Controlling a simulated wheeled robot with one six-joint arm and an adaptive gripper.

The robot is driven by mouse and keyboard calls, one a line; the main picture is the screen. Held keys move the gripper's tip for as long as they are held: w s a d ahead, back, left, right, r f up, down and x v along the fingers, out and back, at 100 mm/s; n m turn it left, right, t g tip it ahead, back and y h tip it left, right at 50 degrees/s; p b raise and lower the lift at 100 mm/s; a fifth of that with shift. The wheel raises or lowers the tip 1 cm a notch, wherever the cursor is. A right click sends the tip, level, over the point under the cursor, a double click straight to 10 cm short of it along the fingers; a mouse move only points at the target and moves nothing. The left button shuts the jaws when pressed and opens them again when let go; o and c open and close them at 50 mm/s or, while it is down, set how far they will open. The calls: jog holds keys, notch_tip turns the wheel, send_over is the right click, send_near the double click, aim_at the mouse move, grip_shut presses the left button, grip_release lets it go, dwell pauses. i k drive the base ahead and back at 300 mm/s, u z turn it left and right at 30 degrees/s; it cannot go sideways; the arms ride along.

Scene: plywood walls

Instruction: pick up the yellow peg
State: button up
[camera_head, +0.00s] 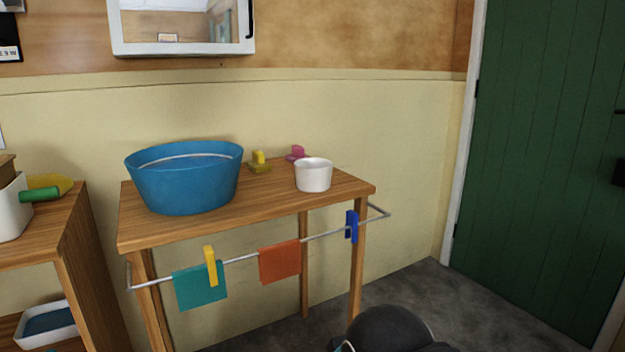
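The yellow peg (210,266) sits upright on the metal rail (240,258) along the front of the wooden table. It is at the teal cloth (200,290), which hangs from the rail, and its lower part overlaps the cloth. A blue peg (351,226) is on the same rail near its right end, with no cloth at it. A dark rounded part of what looks like my arm shows at the bottom edge, right of centre. My gripper's fingers are not in view.
An orange cloth (280,261) hangs between the pegs. On the table (265,200) stand a blue basin (190,190), a white cup (313,176) and small yellow and pink items. A wooden shelf (75,220) is close at left. Grey floor is clear before the green door (550,150).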

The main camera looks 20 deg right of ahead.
aim_at(208, 253)
jog(key=k, duration=0.5)
jog(key=z, duration=1.65)
jog(key=k, duration=1.2)
jog(key=u, duration=1.35)
jog(key=i, duration=0.5)
jog(key=u, duration=0.05)
